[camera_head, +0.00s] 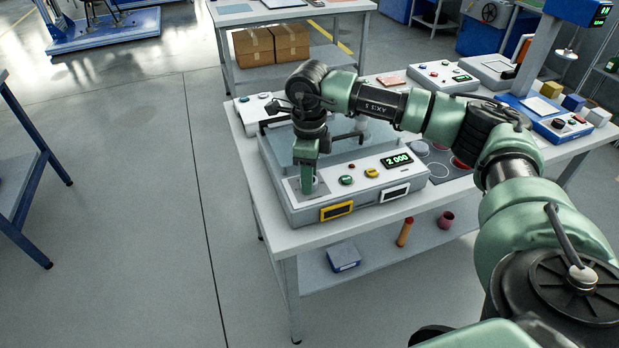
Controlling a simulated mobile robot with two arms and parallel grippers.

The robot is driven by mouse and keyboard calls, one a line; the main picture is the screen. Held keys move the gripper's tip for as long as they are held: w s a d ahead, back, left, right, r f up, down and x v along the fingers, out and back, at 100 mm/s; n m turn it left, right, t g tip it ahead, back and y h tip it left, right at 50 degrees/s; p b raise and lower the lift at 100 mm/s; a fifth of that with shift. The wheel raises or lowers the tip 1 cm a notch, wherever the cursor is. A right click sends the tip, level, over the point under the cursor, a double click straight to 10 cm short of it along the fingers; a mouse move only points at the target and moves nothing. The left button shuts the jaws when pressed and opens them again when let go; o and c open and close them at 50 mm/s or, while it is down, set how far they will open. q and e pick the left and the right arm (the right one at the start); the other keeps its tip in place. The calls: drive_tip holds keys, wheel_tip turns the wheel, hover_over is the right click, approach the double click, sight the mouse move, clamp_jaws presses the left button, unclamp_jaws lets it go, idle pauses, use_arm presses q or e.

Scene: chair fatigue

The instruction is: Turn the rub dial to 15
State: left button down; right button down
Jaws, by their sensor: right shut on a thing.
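My right arm comes in from the right and reaches over a grey test machine (375,213) on the table. My right gripper (311,188) points down at the left end of the machine's front panel. It is shut on a small dial there, which the fingers mostly hide. The dial's setting cannot be read. To the right of it on the panel are a green button (346,180), a yellow button (372,172) and a green-lit display (397,160) that seems to read 2 000. My left gripper is not in view.
A yellow-framed label (337,211) and a white-framed label (395,193) sit on the machine's front. Other devices stand behind, including a blue one (550,120) at the right. The lower shelf holds a blue box (343,257) and a red cup (446,219).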

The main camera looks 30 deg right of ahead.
drive_tip(key=shift+r+m, duration=0.1)
drive_tip(key=shift+m, duration=0.8)
drive_tip(key=shift+w, duration=0.1)
drive_tip(key=c, duration=0.9)
unclamp_jaws()
wheel_tip(320, 180, up, 8)
drive_tip(key=shift+f+b, duration=0.1)
drive_tip(key=shift+b, duration=0.75)
